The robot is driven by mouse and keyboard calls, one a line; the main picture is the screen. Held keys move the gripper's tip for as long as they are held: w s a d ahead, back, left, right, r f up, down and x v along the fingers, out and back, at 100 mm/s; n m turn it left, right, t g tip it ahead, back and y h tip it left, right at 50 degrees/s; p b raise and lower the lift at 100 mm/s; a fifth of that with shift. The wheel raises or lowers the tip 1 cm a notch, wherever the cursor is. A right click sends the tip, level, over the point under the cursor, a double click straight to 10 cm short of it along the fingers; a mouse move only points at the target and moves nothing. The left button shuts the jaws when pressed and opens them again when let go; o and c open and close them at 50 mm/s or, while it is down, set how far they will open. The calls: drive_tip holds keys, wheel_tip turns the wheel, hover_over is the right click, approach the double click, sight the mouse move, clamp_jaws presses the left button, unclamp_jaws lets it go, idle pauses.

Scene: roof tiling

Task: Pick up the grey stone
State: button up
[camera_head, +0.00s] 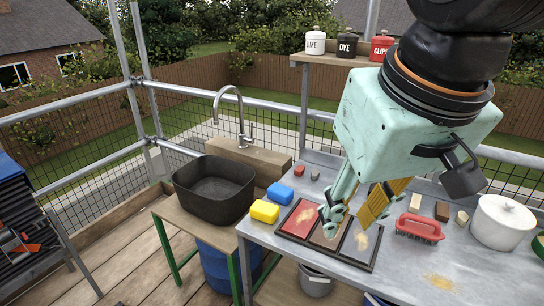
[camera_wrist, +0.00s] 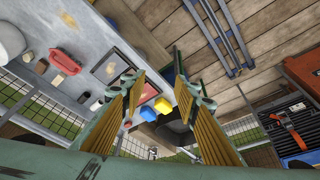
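A small grey stone (camera_head: 314,174) lies at the back of the grey metal table (camera_head: 420,278), just right of a small red block (camera_head: 299,171). I cannot make out the stone in the wrist view. My gripper (camera_head: 348,218) is over the tray, in front of and to the right of the stone. It is open, with its two fingers well apart in the wrist view (camera_wrist: 165,85), and nothing shows held between them.
A tray (camera_head: 281,234) with red, brown and grey sections lies below my gripper. Blue (camera_head: 280,193) and yellow (camera_head: 265,211) sponges lie left of it, beside a black basin (camera_head: 214,204). A red brush (camera_head: 420,229), several small blocks and a white pot (camera_head: 503,222) stand right.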

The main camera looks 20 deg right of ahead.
sight(315, 172)
drive_tip(key=w+d+f+m+h+p, duration=0.15)
drive_tip(key=w+d, duration=0.25)
drive_tip(key=w, duration=0.7)
drive_tip(key=w+d+r+m+p, duration=0.1)
drive_tip(key=w+d+m, duration=0.15)
drive_tip(key=w, duration=0.85)
drive_tip(key=w+d+f+m+h+p, duration=0.1)
drive_tip(key=w+d, duration=0.3)
drive_tip(key=w, duration=0.6)
drive_tip(key=w+d+f+m+p, duration=0.1)
drive_tip(key=w+d+f, duration=0.2)
drive_tip(key=w+f, duration=0.4)
drive_tip(key=w+d+f+m+p, duration=0.1)
drive_tip(key=w+d+f, duration=0.3)
drive_tip(key=w+f, duration=0.3)
drive_tip(key=w+d+f+m+p, duration=0.1)
drive_tip(key=w+d+f, duration=0.2)
drive_tip(key=w+f, duration=0.4)
drive_tip(key=w, duration=0.5)
drive_tip(key=shift+d+f+g, duration=0.25)
drive_tip(key=shift+f+g, duration=0.05)
drive_tip(key=shift+f+h, duration=0.1)
drive_tip(key=shift+h, duration=0.15)
